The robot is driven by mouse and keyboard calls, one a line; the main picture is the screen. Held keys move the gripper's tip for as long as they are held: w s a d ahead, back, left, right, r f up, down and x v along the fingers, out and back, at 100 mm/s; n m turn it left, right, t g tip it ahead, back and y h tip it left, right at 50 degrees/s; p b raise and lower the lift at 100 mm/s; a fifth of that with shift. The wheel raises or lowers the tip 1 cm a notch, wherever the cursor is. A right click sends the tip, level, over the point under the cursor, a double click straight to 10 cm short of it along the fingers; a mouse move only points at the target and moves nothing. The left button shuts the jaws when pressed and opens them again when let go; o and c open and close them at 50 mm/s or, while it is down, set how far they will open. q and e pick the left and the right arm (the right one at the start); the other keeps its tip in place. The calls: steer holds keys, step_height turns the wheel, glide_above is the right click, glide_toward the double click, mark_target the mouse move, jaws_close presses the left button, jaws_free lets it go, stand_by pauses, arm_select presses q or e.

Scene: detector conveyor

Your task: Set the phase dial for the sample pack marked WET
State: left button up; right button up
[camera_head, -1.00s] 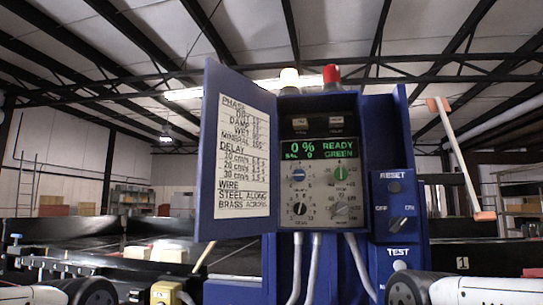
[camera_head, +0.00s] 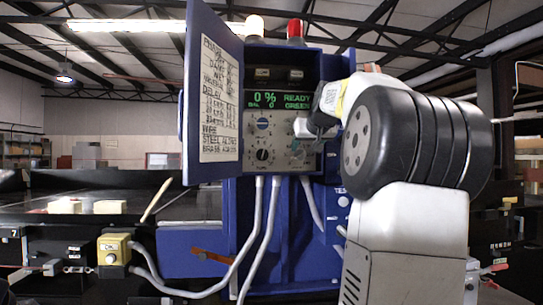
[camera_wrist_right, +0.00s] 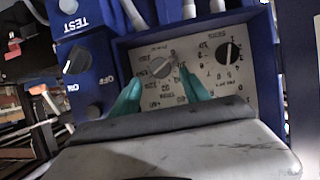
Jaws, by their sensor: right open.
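The blue control cabinet (camera_head: 280,220) stands open. I cannot read which is the phase dial. My right gripper (camera_head: 312,126) is in front of the panel's right side, hiding the upper right dial. The right wrist view is upside down; there the open teal fingertips (camera_wrist_right: 160,92) stand near the grey dial (camera_wrist_right: 162,67), with the black dial (camera_wrist_right: 228,53) to the right. Two cream blocks (camera_head: 64,206) (camera_head: 110,207) lie at left; no marking is legible. My left gripper is out of view.
Grey cables (camera_head: 250,235) hang below. A yellow box (camera_head: 114,249) stands at lower left.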

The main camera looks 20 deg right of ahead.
mark_target(301, 155)
steer(key=x, duration=0.7)
jaws_close()
